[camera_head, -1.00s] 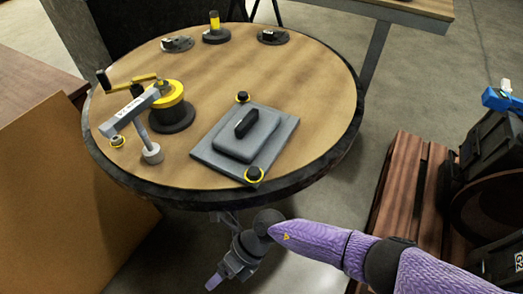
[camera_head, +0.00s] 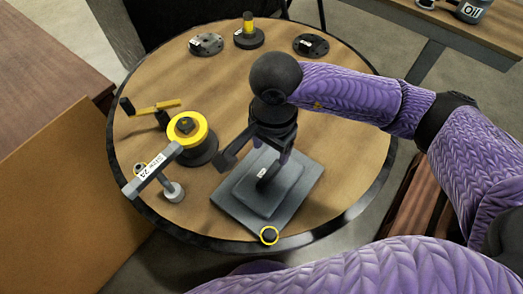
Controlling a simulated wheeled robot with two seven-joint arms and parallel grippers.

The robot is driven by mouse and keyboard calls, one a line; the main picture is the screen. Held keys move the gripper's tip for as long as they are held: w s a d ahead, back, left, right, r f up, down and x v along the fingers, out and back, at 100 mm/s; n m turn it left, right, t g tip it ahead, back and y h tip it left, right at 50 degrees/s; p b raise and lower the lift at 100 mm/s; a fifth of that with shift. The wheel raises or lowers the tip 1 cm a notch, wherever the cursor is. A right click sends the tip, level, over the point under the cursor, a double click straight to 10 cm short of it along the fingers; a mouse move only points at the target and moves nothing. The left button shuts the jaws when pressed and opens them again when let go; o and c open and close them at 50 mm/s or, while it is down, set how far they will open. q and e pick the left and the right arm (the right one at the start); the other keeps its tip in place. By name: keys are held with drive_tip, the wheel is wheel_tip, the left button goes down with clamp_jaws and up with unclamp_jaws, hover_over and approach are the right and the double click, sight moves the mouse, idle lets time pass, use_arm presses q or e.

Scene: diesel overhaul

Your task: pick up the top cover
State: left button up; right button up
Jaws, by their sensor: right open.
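The top cover (camera_head: 300,193) is most likely the grey square plate with a raised middle and a dark handle (camera_head: 268,176), lying flat on the round wooden table. My right gripper (camera_head: 258,168) is above the cover, pointing down, with its fingers open around or just over the handle. Whether the fingers touch the handle cannot be told. My right wrist hides the cover's far corner. My left gripper is not in view.
The round table (camera_head: 228,105) has a dark rim. A yellow-topped cylinder (camera_head: 185,128), a crank and a grey T-shaped tool (camera_head: 152,172) stand left. Small dark discs (camera_head: 310,45) are at the back.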

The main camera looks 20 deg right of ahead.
sight(269, 173)
drive_tip(key=f+b, duration=0.3)
drive_tip(key=f, duration=0.7)
drive_tip(key=shift+s+b, duration=0.2)
drive_tip(key=shift+b, duration=0.2)
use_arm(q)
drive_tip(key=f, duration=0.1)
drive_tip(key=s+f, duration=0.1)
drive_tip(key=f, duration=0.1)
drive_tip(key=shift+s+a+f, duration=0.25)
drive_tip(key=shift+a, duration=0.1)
use_arm(e)
drive_tip(key=shift+r, duration=0.1)
drive_tip(key=shift+c, duration=0.3)
clamp_jaws()
